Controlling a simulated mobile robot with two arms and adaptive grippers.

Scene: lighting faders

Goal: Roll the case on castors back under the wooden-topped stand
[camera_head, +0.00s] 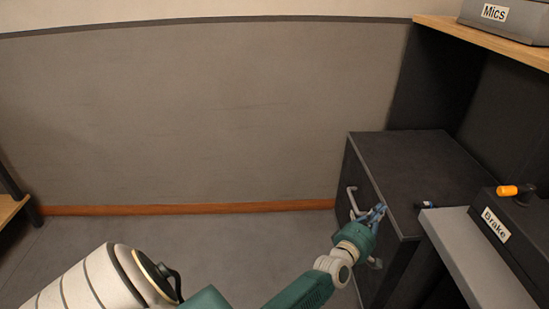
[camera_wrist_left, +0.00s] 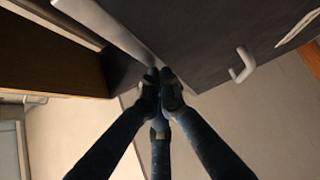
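The case (camera_head: 432,158) is a dark box at the right in the head view, standing out in front of the stand, with pale handles (camera_head: 352,201) on its left-facing side. Its castors are not visible. The stand has a wooden top (camera_head: 490,42) at the upper right. My left gripper (camera_head: 380,209) is at the handled side of the case, near its upper edge. In the left wrist view its fingertips (camera_wrist_left: 160,77) are together close to the case (camera_wrist_left: 205,35), with one handle (camera_wrist_left: 241,66) apart to their right. I cannot tell whether they touch the case. My right gripper is not in view.
A grey box labelled Mics (camera_head: 505,18) sits on the wooden top. A console labelled Brake (camera_head: 510,232), with an orange-knobbed lever (camera_head: 514,190), stands at the lower right, close to the case. The floor (camera_head: 240,245) left of the case is clear up to the wall.

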